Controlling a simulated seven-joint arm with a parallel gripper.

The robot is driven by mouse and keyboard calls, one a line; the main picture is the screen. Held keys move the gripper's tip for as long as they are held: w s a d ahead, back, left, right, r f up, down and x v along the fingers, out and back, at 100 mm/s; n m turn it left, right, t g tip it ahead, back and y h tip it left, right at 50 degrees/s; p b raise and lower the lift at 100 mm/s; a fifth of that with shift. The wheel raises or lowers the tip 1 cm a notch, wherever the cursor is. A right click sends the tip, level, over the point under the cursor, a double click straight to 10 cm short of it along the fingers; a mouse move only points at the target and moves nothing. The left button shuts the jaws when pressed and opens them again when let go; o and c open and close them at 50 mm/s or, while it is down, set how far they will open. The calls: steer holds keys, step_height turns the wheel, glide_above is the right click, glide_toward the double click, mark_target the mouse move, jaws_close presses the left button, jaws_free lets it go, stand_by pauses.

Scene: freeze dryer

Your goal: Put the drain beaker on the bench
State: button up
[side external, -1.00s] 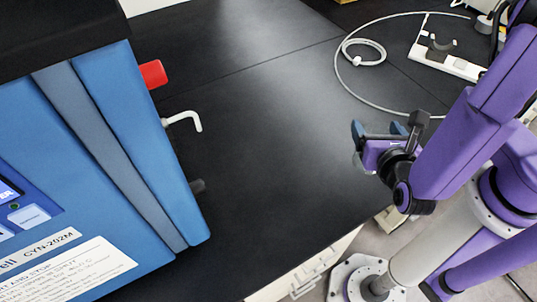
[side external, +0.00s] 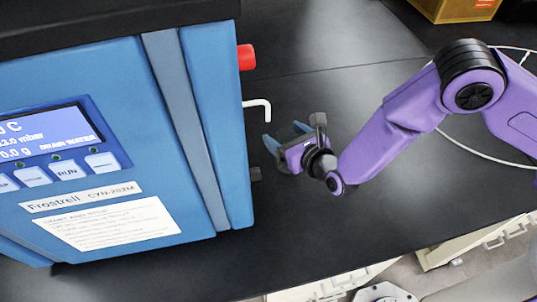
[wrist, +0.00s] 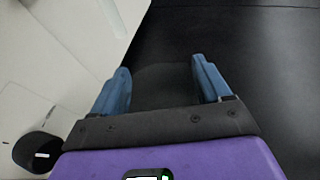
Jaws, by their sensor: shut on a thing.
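My gripper (side external: 284,136) is beside the freeze dryer (side external: 205,130), over the black bench (side external: 330,100), below and to the right of the white drain spout (side external: 258,106). In the wrist view, its blue fingers (wrist: 160,68) stand apart, shut on the drain beaker (wrist: 165,85). The beaker is clear and shows only as a faint rounded outline between the fingers against the dark bench. Its base is hard to make out, so I cannot tell whether it touches the bench.
A red knob (side external: 246,57) and a dark fitting (side external: 255,173) stick out of the dryer's side. A white cable (side external: 470,150) lies behind my arm. The bench behind my gripper is clear.

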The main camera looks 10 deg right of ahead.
steer(key=w+a+r+n+y, duration=0.1)
steer(key=w+a+r, duration=0.3)
steer(key=r, duration=0.2)
steer(key=shift+g, duration=0.3)
steer(key=shift+w+a+f, duration=0.1)
steer(key=shift+a+f, duration=0.05)
steer(key=shift+f, duration=3.5)
steer(key=shift+f, duration=0.1)
steer(key=o, duration=1.1)
steer(key=shift+o, duration=0.2)
steer(key=v, duration=1.2)
